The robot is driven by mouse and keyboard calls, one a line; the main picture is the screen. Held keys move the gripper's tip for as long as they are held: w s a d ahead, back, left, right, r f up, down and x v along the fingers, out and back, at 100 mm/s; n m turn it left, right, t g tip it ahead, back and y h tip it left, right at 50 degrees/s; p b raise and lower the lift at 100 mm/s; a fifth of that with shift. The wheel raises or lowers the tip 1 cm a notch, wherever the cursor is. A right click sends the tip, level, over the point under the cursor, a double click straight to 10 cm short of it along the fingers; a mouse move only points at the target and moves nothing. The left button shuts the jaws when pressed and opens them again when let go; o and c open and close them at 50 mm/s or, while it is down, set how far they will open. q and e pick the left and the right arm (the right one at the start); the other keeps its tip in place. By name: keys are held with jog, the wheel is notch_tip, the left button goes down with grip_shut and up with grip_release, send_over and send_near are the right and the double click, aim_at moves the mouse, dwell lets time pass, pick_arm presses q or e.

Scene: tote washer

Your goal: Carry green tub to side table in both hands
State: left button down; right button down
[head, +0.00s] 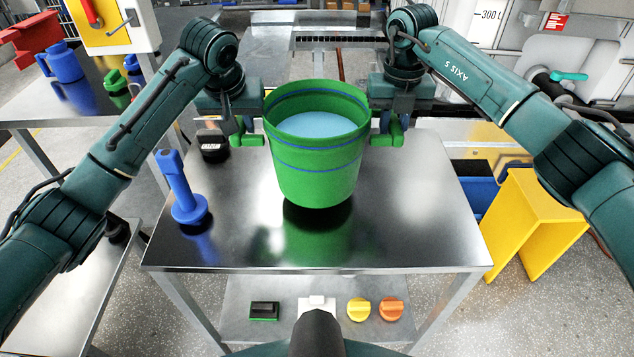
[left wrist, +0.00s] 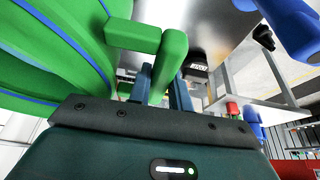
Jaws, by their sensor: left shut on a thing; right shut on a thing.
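The green tub (head: 318,178) with blue bands holds pale blue liquid (head: 318,125). It is upright, and a dark shadow under it on the steel table suggests it is held a little above the top. My left gripper (head: 243,138) is shut on the tub's left green handle, which also shows in the left wrist view (left wrist: 165,60). My right gripper (head: 386,136) is shut on the handle on the right side. The fingers are partly hidden behind the handles.
The steel table (head: 410,220) carries a blue upright tool (head: 180,190) and a small black object (head: 213,147) at left. Another metal table (head: 60,95) with blue and green jugs stands at far left. A yellow stand (head: 525,220) is at right. Brushes and knobs lie on the lower shelf.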

pick_arm(q)
jog(key=shift+r, duration=0.15)
pick_arm(e)
jog(key=shift+r, duration=0.1)
